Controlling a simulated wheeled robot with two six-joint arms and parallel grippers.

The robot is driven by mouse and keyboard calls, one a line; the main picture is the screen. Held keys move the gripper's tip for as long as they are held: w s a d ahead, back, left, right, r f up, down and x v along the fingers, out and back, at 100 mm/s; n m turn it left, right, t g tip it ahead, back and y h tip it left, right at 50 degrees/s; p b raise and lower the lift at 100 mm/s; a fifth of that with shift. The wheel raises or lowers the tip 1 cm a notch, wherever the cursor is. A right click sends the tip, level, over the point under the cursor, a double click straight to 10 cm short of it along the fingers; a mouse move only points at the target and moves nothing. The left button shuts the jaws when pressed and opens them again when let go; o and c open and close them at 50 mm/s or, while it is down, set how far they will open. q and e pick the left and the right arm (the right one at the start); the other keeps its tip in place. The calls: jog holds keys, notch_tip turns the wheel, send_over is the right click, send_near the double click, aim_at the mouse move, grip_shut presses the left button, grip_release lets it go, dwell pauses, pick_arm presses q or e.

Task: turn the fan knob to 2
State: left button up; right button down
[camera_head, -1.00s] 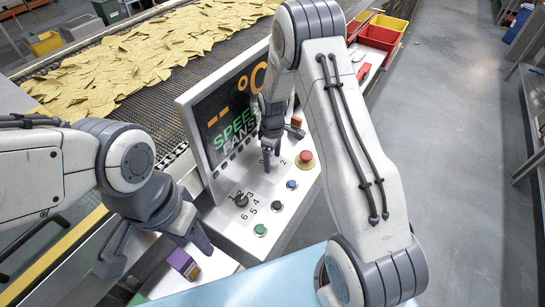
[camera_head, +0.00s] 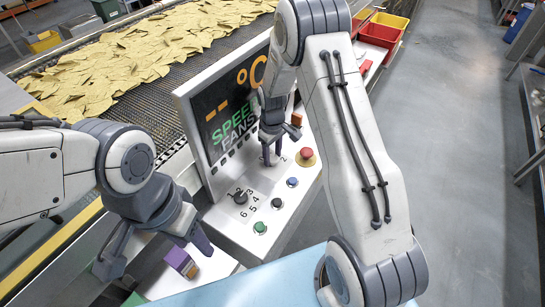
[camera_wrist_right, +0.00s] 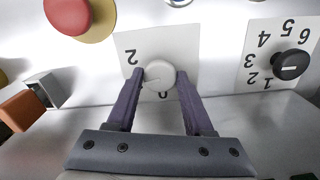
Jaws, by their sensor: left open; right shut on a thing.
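A round light-grey knob (camera_wrist_right: 159,74) sits on a white label plate (camera_wrist_right: 130,44) marked 2 and 0 in the right wrist view. A faint mark on its face points roughly left. My right gripper (camera_wrist_right: 158,80) is shut on this knob, one finger on each side; part of the 0 is covered. In the head view my right gripper (camera_head: 271,160) reaches down to the same plate, and its fingers mostly hide the knob.
A black knob (camera_wrist_right: 290,64) with numbers 1 to 6 is beside the held knob. A red button (camera_head: 306,155) and blue, black and green buttons line the panel's right side. The upright screen (camera_head: 222,115) stands close behind my right gripper.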

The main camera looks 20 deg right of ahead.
jog(key=m+b, duration=0.1)
jog(key=m, duration=0.3)
jog(key=shift+w+m+b, duration=0.1)
jog(key=shift+m+b, duration=0.7)
jog(key=shift+m, duration=1.2)
jog(key=shift+r+m, duration=0.1)
jog(key=shift+m, duration=0.2)
jog(key=shift+c, duration=1.4)
grip_release()
